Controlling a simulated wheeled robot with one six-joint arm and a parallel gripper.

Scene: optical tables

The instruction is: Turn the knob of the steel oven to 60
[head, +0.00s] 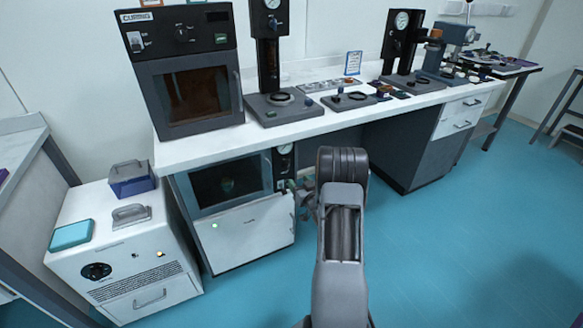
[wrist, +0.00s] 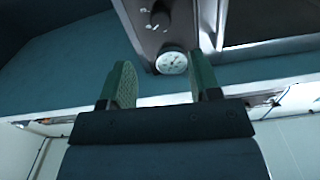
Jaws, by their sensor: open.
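The steel oven (head: 231,183) stands under the white bench in the head view, with a dark window and a narrow control panel at its right. A round white gauge (head: 285,148) tops that panel. In the wrist view the gauge (wrist: 172,62) shows between the fingers, with small dark knobs (wrist: 160,17) on the steel panel (wrist: 148,38) beyond it. My gripper (wrist: 161,62) is open and empty, its green-padded fingers apart. In the head view my gripper (head: 294,187) is in front of the panel, partly hidden by my arm. I cannot read the knob's setting.
The bench top (head: 215,150) overhangs the oven. A black oven (head: 188,75) and a gauge stand (head: 270,60) are on it. A white box unit (head: 120,245) stands at left. Drawers (head: 455,125) are at right.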

